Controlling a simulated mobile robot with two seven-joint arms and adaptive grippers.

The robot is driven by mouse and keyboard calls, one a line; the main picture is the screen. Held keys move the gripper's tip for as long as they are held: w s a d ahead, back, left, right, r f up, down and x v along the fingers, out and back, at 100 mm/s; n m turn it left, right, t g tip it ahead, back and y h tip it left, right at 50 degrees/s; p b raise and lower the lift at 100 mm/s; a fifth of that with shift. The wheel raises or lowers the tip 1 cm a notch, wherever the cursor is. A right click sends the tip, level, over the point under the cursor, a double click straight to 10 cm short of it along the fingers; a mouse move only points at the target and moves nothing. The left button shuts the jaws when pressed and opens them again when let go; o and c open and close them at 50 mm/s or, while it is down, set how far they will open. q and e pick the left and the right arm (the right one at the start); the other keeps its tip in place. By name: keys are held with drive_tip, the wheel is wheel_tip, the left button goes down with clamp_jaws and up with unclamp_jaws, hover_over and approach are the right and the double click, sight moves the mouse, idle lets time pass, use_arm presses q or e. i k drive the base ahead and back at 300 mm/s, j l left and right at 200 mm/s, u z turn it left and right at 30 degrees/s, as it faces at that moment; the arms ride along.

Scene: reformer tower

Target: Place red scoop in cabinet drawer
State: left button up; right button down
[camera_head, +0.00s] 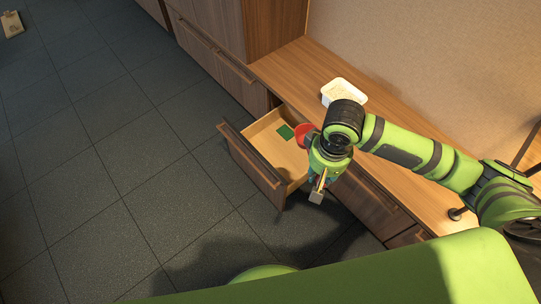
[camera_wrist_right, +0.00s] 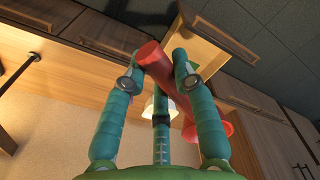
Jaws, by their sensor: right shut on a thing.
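The cabinet drawer (camera_head: 268,124) is pulled open below the wooden counter in the head view. Its light wooden inside holds a flat green piece (camera_head: 284,131). My right gripper (camera_head: 325,168) is at the drawer's right side. It is shut on the red scoop (camera_head: 303,131), whose red end shows beside my wrist, over the drawer's right part in the picture. In the right wrist view the scoop (camera_wrist_right: 176,88) runs slantwise between the fingers (camera_wrist_right: 159,72). The open drawer (camera_wrist_right: 212,38) shows beyond it. My left gripper is not in view.
A white tub (camera_head: 343,90) with pale contents stands on the counter (camera_head: 300,66) behind my right arm. Closed drawers (camera_head: 370,203) lie to the right of the open one. The dark tiled floor (camera_head: 120,150) is clear at left, apart from a small tan object (camera_head: 12,25).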

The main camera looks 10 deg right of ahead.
sight(287, 162)
drive_tip(key=i+j+z, duration=0.1)
drive_tip(key=j, duration=0.25)
drive_tip(key=i+j+z, duration=0.1)
drive_tip(key=i+j, duration=0.15)
drive_tip(key=i+j+z, duration=0.15)
drive_tip(key=j, duration=0.3)
drive_tip(key=i+j+z, duration=0.1)
drive_tip(key=j, duration=0.3)
drive_tip(key=i+j+z, duration=0.1)
drive_tip(key=j, duration=0.3)
drive_tip(key=i+j+z, duration=0.1)
drive_tip(key=i+j, duration=0.2)
drive_tip(key=i, duration=0.15)
drive_tip(key=i+j+z, duration=0.15)
drive_tip(key=i+j, duration=0.15)
drive_tip(key=i, duration=0.15)
